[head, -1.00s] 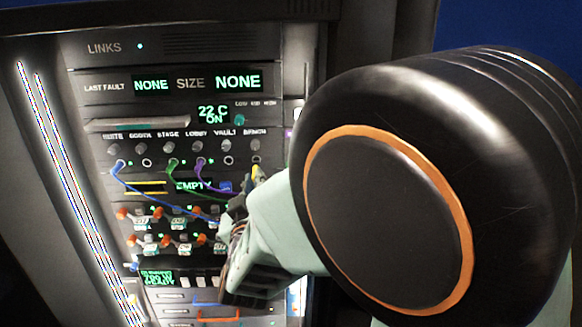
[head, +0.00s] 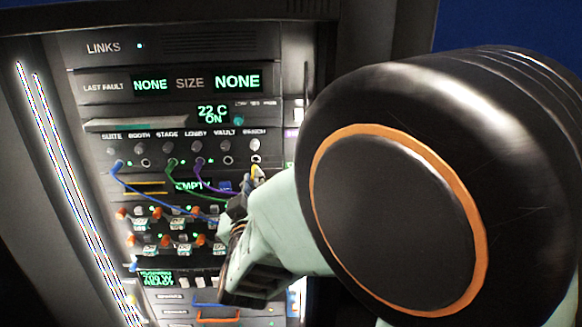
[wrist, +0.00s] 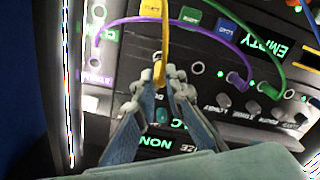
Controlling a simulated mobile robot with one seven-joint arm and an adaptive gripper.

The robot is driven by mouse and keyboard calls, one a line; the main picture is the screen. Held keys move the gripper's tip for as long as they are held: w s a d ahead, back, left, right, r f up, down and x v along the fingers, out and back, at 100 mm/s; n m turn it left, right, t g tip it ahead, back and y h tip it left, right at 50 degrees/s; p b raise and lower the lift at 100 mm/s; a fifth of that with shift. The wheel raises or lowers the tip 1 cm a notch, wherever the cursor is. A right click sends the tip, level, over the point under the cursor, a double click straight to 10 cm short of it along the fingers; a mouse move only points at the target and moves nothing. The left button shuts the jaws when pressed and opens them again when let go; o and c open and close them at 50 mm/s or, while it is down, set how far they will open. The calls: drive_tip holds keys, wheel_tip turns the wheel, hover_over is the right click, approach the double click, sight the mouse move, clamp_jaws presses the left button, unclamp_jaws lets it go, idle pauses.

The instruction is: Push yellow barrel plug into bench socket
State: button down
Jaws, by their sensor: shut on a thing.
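The yellow barrel plug (wrist: 161,60) is between my gripper's fingertips (wrist: 164,78) in the wrist view, its yellow cable running up out of the picture. In the head view, a bit of the yellow plug (head: 257,170) shows just below the bench socket (head: 255,158), the rightmost in the row. My gripper (head: 246,190) is shut on the plug, close to the panel. Whether the plug's tip touches the socket, I cannot tell. In the wrist view the fingers and plug hide the bench socket.
A purple cable (head: 208,183) and a green cable (head: 178,190) sit in the lobby and stage sockets, and a blue cable (head: 150,198) in the suite socket. The vault socket (head: 228,160) is empty. Knobs and orange-tipped switches crowd the panel nearby.

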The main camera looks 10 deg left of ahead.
sight(255, 167)
drive_tip(key=shift+b+x, duration=0.4)
drive_tip(key=shift+x, duration=2.15)
drive_tip(key=c, duration=1.9)
unclamp_jaws()
drive_tip(key=shift+d, duration=0.1)
drive_tip(key=v, duration=1.2)
